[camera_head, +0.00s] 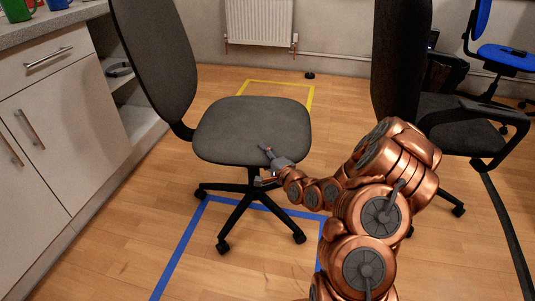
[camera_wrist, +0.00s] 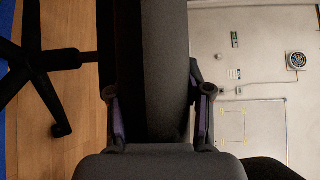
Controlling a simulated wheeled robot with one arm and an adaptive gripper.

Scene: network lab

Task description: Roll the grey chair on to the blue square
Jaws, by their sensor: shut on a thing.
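The grey chair (camera_head: 245,128) stands left of centre in the head view, its backrest to the left. Its star base straddles the far edge of the blue square (camera_head: 181,247), with the front castors inside the outline and at least one castor at the left near or beyond the line. My gripper (camera_head: 268,168) is shut on the front right edge of the seat. In the wrist view my two fingers (camera_wrist: 158,116) lie on either side of the dark seat edge (camera_wrist: 166,70). My arm hides the right part of the blue square.
A yellow taped square (camera_head: 280,83) lies behind the chair. A black office chair (camera_head: 455,120) stands at the right, and a blue chair (camera_head: 505,55) behind it. White cabinets (camera_head: 60,130) line the left side. A radiator (camera_head: 259,20) hangs on the back wall.

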